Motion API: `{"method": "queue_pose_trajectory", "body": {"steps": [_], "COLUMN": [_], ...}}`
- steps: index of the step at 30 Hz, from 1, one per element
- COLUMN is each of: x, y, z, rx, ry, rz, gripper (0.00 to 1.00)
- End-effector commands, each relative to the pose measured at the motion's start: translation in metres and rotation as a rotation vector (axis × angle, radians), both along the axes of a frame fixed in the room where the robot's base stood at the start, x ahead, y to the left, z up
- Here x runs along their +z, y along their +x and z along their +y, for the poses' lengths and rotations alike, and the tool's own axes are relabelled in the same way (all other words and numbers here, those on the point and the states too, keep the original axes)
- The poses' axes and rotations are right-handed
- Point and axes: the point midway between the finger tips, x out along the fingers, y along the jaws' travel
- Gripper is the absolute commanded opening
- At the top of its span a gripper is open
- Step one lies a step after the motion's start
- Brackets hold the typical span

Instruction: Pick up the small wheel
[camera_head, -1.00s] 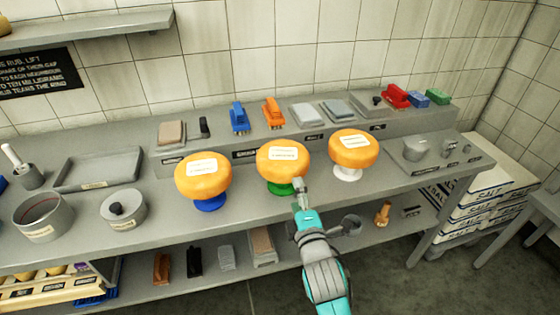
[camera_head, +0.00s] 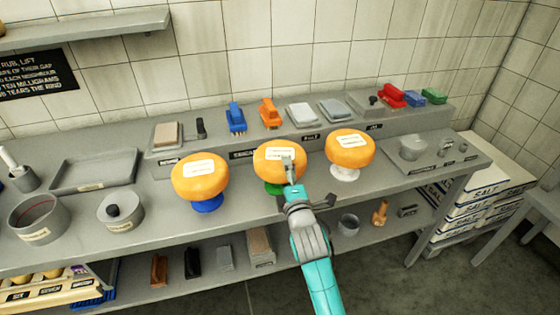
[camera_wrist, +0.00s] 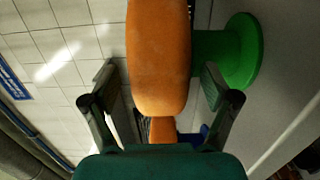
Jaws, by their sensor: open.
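Three orange cheese wheels with white labels stand in a row on the counter. The left wheel (camera_head: 200,177) is on a blue stand (camera_head: 207,205), the middle wheel (camera_head: 268,162) on a green stand (camera_head: 271,188), and the right wheel (camera_head: 350,148) on a white stand (camera_head: 345,174). They look close in size; I cannot tell surely which is smallest. My gripper (camera_head: 288,160) is at the front right of the middle wheel, partly covering it. In the wrist view my gripper (camera_wrist: 157,75) is open, with the middle wheel (camera_wrist: 158,55) between its fingers; contact is unclear.
A raised ledge (camera_head: 222,153) behind the wheels holds coloured tools and grey blocks. Grey weights (camera_head: 413,147) stand at right. A lower shelf (camera_head: 180,281) holds several blocks.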

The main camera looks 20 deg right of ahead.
Motion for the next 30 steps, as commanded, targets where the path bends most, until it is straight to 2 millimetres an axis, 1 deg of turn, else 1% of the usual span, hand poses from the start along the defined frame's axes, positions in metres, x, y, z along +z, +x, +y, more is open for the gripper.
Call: {"method": "queue_pose_trajectory", "body": {"steps": [1, 2, 3, 5, 6, 8, 9, 12, 14, 20, 23, 26, 30], "x": [0.0, 0.0, 0.0, 0.0, 0.0, 0.0, 0.0, 0.0, 0.003, 0.004, 0.008, 0.018, 0.041], "y": [0.0, 0.0, 0.0, 0.0, 0.0, 0.0, 0.0, 0.0, 0.0, 0.0, 0.0, 0.0, 0.0], "z": [0.0, 0.0, 0.0, 0.0, 0.0, 0.0, 0.0, 0.0, 0.0, 0.0, 0.0, 0.0, 0.0], "rx": [0.0, 0.0, 0.0, 0.0, 0.0, 0.0, 0.0, 0.0, 0.001, 0.001, 0.0, 0.0, 0.001], "ry": [0.0, 0.0, 0.0, 0.0, 0.0, 0.0, 0.0, 0.0, 0.0, 0.0, 0.0, 0.0, 0.001], "rz": [0.0, 0.0, 0.0, 0.0, 0.0, 0.0, 0.0, 0.0, -0.007, -0.007, -0.008, -0.01, -0.012], "gripper": [0.86, 0.81, 0.71, 0.56, 0.46, 0.31, 0.21, 0.0, 0.0, 0.0, 0.0, 0.0, 0.0]}}
